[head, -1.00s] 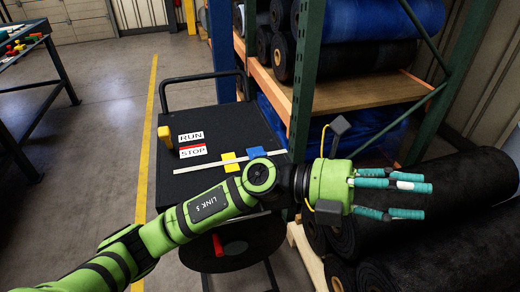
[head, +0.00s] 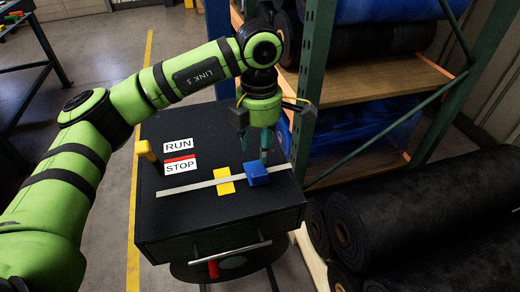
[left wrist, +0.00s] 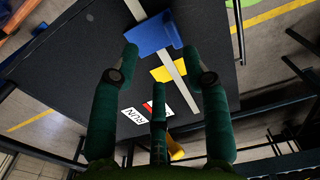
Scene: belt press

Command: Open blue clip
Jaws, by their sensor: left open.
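The blue clip (head: 258,174) sits on the pale strip (head: 205,185) on top of the black cart, right of the yellow clip (head: 224,181). My left gripper (head: 265,158) points down just behind and above the blue clip. In the left wrist view the blue clip (left wrist: 152,36) lies beyond the spread fingers (left wrist: 162,66), with the yellow clip (left wrist: 168,70) nearer. The gripper is open and empty, and the blue clip's flap looks raised at an angle. My right gripper is out of view.
The cart top (head: 210,222) carries RUN (head: 178,145) and STOP (head: 181,167) labels and a yellow lever (head: 146,150) at its left. A green rack post (head: 315,70) stands close right of the gripper. Black rolls (head: 420,215) lie at the right.

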